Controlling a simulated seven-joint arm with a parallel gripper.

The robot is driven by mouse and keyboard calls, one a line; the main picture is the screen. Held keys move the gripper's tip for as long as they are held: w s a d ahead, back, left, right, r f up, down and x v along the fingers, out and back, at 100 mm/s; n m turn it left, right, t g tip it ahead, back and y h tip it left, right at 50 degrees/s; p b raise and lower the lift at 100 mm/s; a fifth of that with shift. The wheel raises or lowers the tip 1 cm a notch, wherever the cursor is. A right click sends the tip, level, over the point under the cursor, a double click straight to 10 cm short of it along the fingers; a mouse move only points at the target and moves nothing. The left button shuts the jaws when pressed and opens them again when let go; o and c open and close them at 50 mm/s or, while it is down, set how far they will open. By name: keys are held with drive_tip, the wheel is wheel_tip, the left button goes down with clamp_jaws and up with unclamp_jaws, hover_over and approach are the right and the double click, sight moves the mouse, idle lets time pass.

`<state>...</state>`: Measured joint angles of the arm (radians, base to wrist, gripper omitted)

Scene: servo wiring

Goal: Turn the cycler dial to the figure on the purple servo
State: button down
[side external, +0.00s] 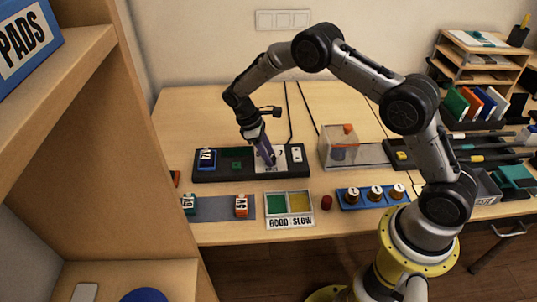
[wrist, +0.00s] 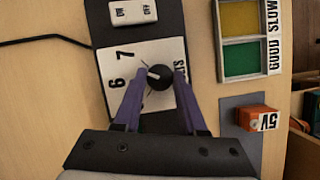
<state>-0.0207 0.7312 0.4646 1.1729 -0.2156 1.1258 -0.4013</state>
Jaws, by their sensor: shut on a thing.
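The cycler dial (wrist: 159,77) is a round black knob with a pale pointer line, on a white plate (wrist: 118,90) marked 7 and 6, with partly hidden lettering on the right. The pointer slants to the upper left, on the side of the figures. My gripper (wrist: 160,80) has purple fingers shut on the dial from both sides; it also shows in the side external view (side external: 269,163), coming down onto the plate. A blue-looking servo (side external: 207,158) with a white label sits at the left end of the dark board; its figure is too small to read. I cannot make out a clearly purple servo.
A white switch (wrist: 133,11) sits beyond the dial on the same dark board (side external: 225,175). A green-and-yellow tray (side external: 289,202) labelled GOOD and SLOW and a clear box (side external: 342,150) are nearby.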

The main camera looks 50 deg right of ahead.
drive_tip(key=shift+d+r+m+g+y, duration=0.15)
drive_tip(key=shift+m+y, duration=0.2)
drive_tip(key=shift+m, duration=0.65)
drive_tip(key=shift+f+m+g+y, duration=0.15)
drive_tip(key=shift+m+y, duration=0.2)
drive_tip(key=shift+m, duration=0.65)
drive_tip(key=shift+r, duration=0.1)
drive_tip(key=shift+c, duration=2.3)
unclamp_jaws()
drive_tip(key=shift+w, duration=0.1)
drive_tip(key=v, duration=1.3)
drive_tip(key=shift+r, duration=0.35)
drive_tip(key=shift+w, duration=0.1)
